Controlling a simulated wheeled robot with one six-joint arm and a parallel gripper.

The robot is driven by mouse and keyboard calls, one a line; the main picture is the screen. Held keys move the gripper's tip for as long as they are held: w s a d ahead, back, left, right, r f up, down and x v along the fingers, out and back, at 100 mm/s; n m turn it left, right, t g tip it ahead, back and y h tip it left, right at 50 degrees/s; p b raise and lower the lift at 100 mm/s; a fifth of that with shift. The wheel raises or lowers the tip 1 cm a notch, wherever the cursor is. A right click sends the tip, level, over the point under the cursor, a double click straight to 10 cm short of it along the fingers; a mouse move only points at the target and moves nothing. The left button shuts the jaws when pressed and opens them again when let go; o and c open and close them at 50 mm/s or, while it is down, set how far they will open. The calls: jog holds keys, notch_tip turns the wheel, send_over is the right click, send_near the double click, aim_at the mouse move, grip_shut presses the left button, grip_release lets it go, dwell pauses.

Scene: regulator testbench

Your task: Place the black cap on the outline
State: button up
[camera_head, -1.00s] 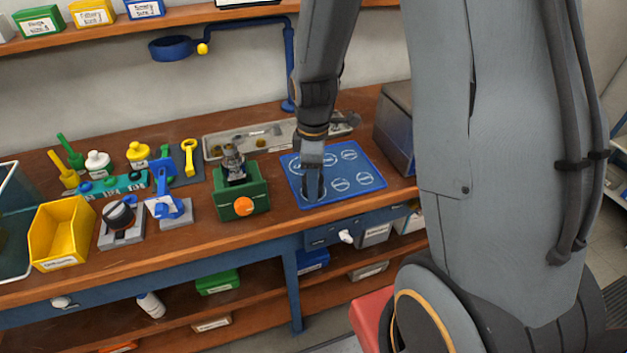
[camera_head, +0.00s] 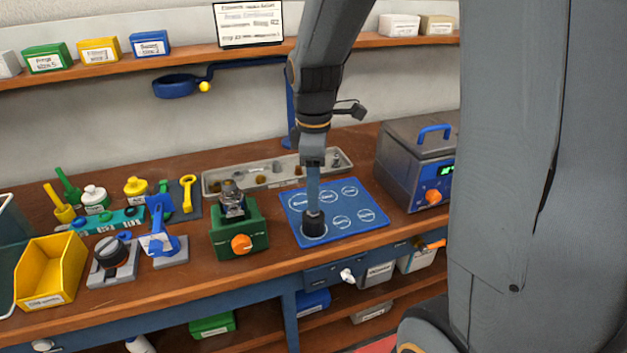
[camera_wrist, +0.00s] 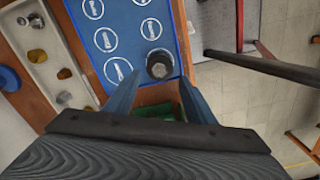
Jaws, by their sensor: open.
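The black cap (camera_head: 314,224) stands upright on the blue mat (camera_head: 362,233), at its front left. In the wrist view the cap (camera_wrist: 160,65) sits near a corner of the mat (camera_wrist: 139,41). It covers most of the spot under it, so I cannot tell how well it is centred on an outline. White outlines with labels show on the rest of the mat. My gripper (camera_head: 313,205) points down just above the cap. In the wrist view my gripper (camera_wrist: 159,79) is open, with its fingers apart on either side of the cap's near side.
A green vise (camera_head: 239,228) with an orange knob stands left of the mat. A grey tray (camera_head: 270,175) with small parts lies behind it. A metal box (camera_head: 418,165) with a blue handle stands to the right. A yellow bin (camera_head: 48,270) is far left.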

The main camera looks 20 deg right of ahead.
notch_tip(320, 180, up, 2)
jog(key=shift+r, duration=0.2)
jog(key=s+f+m+t, duration=0.1)
jog(key=s+f+m, duration=0.4)
jog(key=s+m, duration=0.4)
jog(key=shift+s+f+m, duration=0.15)
jog(key=shift+s+m, duration=0.05)
jog(key=shift+m, duration=2)
